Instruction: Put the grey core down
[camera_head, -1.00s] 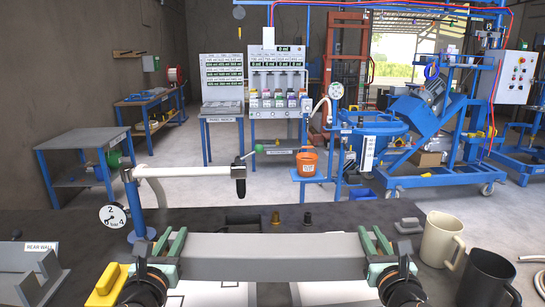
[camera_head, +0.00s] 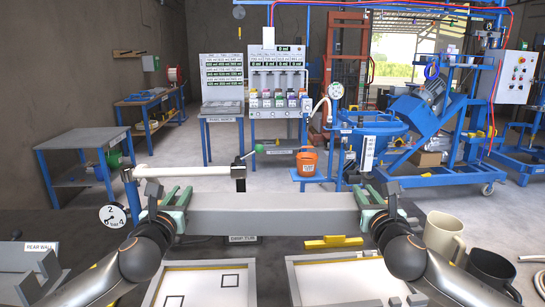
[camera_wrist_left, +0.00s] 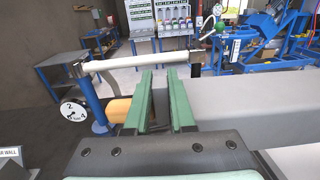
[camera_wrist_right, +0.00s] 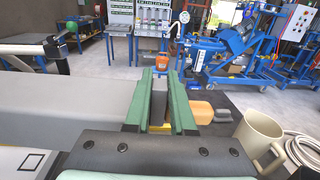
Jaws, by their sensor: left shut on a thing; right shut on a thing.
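The grey core (camera_head: 272,214) is a long grey bar held level across the middle of the head view, above the dark bench. My left gripper (camera_head: 174,202) is shut on its left end, and my right gripper (camera_head: 375,205) is shut on its right end. In the left wrist view the green fingers of my left gripper (camera_wrist_left: 160,98) have the core (camera_wrist_left: 255,115) running off to the right. In the right wrist view the fingers of my right gripper (camera_wrist_right: 162,100) have the core (camera_wrist_right: 80,110) running off to the left. The core hides part of the bench behind it.
Two framed trays, left (camera_head: 205,285) and right (camera_head: 340,280), lie nearer on the bench. A yellow block (camera_head: 333,242) lies behind them. A blue post with a white arm (camera_head: 190,171) and a dial (camera_head: 112,215) stands at left. Two mugs, beige (camera_head: 442,238) and black (camera_head: 490,272), stand at right.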

